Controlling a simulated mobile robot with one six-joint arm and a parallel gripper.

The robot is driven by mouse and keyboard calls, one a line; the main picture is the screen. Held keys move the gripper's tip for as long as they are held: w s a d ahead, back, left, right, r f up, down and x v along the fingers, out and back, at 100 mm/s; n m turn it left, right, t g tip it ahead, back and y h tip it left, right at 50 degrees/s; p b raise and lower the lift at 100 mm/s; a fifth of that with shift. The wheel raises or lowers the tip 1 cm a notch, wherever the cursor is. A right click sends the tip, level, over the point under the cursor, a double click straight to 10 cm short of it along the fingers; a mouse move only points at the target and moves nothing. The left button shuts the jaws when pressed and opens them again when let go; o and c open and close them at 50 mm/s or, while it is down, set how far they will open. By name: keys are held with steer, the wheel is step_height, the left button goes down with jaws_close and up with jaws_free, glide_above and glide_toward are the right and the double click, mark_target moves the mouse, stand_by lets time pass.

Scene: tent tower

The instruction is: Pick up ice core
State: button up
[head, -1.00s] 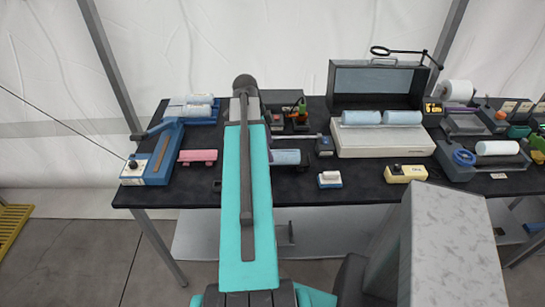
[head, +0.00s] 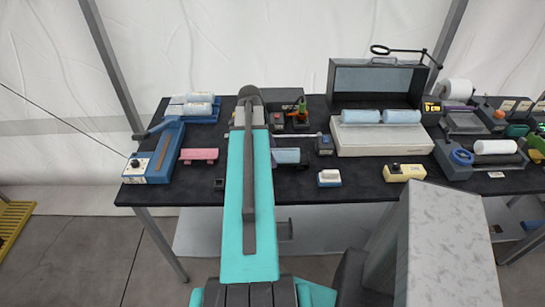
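Several pale blue cylinders look like ice cores. Two of them, a left one (head: 360,117) and a right one (head: 402,116), lie end to end on the white base of an open grey case (head: 383,142). Another pale blue piece (head: 288,156) lies in a low holder just right of my teal arm, partly hidden by it. Paler cylinders (head: 190,105) lie at the back of a blue device on the left. My arm reaches forward over the middle of the table. My gripper is hidden behind the arm, so I cannot see its fingers or whether it holds anything.
The black table (head: 350,189) is crowded. A pink piece (head: 199,155) in a holder is left of my arm. A white-topped blue box (head: 329,178) and a yellow box (head: 405,173) stand near the front edge. A magnifier (head: 381,50) overhangs the case.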

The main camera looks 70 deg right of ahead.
steer(key=c, duration=1.6)
steer(key=shift+r, duration=0.15)
